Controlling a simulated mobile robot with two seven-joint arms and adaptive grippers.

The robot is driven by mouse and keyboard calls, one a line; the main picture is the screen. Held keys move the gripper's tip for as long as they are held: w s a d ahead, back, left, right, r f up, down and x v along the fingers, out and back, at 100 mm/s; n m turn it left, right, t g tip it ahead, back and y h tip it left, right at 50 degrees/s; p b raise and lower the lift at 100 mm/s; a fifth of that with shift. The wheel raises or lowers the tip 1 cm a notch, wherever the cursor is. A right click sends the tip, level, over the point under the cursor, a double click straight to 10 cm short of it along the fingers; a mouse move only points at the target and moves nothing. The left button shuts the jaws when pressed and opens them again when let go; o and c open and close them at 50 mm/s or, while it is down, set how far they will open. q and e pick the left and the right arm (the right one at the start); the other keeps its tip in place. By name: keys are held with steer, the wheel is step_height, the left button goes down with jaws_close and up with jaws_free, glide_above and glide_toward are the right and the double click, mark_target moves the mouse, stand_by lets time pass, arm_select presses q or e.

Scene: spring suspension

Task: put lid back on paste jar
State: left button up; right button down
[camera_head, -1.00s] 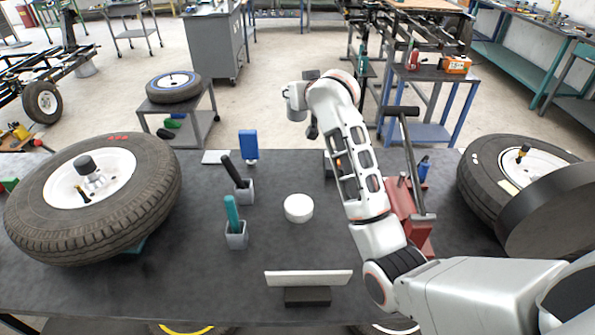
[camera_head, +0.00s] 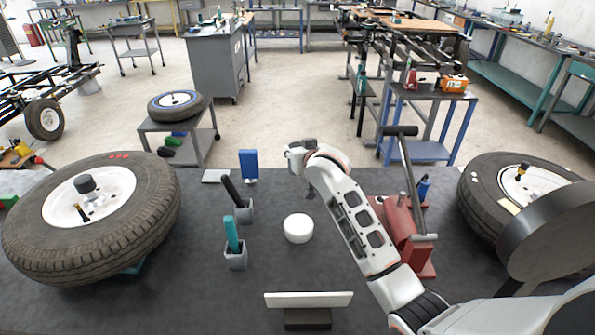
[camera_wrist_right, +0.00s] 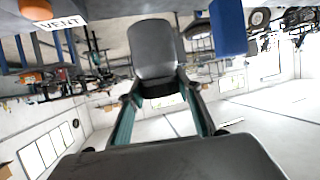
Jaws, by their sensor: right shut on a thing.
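A short white round thing (camera_head: 299,228), perhaps the jar or its lid, sits on the dark table near the middle. I cannot tell which it is. My right gripper (camera_head: 309,188) is above the table behind it, partly hidden by its own wrist. In the right wrist view, its teal-lined fingers (camera_wrist_right: 160,110) are closed around a dark grey, rounded thing (camera_wrist_right: 154,50). I cannot tell for sure what this is. My left gripper is not in view.
Left of the white thing stand a black tool (camera_head: 231,191) and a teal-handled tool (camera_head: 232,235) in grey holders, and a blue block (camera_head: 248,164). A white plate (camera_head: 308,299) on a black stand is in front. A red press (camera_head: 405,235) and tyres flank the table.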

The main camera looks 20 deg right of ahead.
steer(key=shift+f, duration=1.6)
steer(key=shift+f, duration=0.1)
steer(key=shift+f, duration=2.05)
steer(key=shift+f, duration=0.15)
steer(key=c, duration=1.4)
jaws_free()
steer(key=v, duration=1.2)
